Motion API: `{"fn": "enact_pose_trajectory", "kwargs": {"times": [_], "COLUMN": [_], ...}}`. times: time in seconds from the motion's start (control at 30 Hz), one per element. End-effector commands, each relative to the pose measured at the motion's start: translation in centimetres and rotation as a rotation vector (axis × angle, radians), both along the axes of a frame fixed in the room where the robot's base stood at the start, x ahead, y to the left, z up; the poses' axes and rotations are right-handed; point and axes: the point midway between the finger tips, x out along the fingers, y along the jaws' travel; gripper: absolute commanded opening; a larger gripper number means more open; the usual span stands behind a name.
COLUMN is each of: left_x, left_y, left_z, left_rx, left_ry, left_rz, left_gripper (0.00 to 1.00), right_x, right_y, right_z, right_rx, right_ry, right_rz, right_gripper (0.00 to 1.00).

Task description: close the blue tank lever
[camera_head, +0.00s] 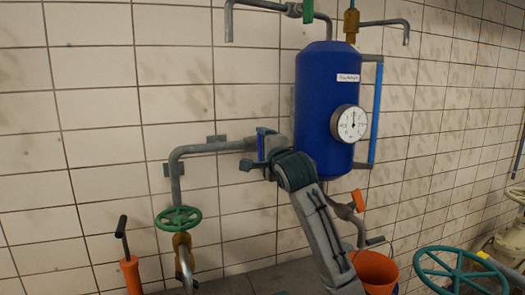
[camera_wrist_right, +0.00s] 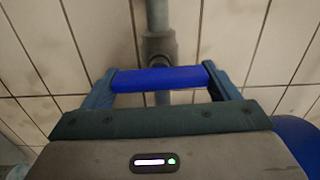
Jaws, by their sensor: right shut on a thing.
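The blue tank (camera_head: 318,85) with a white gauge hangs on the tiled wall. A grey pipe (camera_head: 212,147) runs into its left side and carries the blue lever (camera_head: 261,138). My right gripper (camera_head: 259,157) is at that lever, just left of the tank. In the right wrist view the lever's blue bar (camera_wrist_right: 160,78) lies crosswise to the grey pipe (camera_wrist_right: 157,20). The fingers of my right gripper (camera_wrist_right: 160,84) are shut on its two ends. In the head view my gripper partly hides the lever and the pipe joint. My left gripper is not in view.
A green handwheel (camera_head: 178,219) is on the lower left pipe, beside an orange pump with a black handle (camera_head: 130,270). An orange bucket (camera_head: 376,268) stands below the tank. A teal wheel (camera_head: 460,270) is at the lower right. The wall at left is bare.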

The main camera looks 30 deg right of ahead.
Motion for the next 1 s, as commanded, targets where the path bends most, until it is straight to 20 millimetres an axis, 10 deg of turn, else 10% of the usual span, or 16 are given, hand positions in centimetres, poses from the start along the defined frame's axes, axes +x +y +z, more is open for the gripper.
{"fn": "enact_pose_trajectory", "kwargs": {"times": [0.07,0.1,0.2,0.57,1.0], "left_x": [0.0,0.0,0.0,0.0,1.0], "left_y": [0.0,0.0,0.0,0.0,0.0], "left_z": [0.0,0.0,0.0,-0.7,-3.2], "left_rx": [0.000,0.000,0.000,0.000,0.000], "left_ry": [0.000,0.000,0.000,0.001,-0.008], "left_rz": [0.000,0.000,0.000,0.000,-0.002], "left_gripper": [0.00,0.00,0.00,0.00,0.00], "right_x": [0.0,0.0,0.0,-1.2,-9.1], "right_y": [0.0,0.0,0.0,0.2,2.1], "right_z": [-0.2,-0.2,-0.2,-0.2,-0.3], "right_rx": [0.001,0.001,0.000,-0.002,-0.002], "right_ry": [0.005,0.005,0.005,-0.001,-0.001], "right_rz": [0.001,0.001,0.001,0.000,0.000], "right_gripper": [0.59,0.84,1.00,1.00,1.00]}}
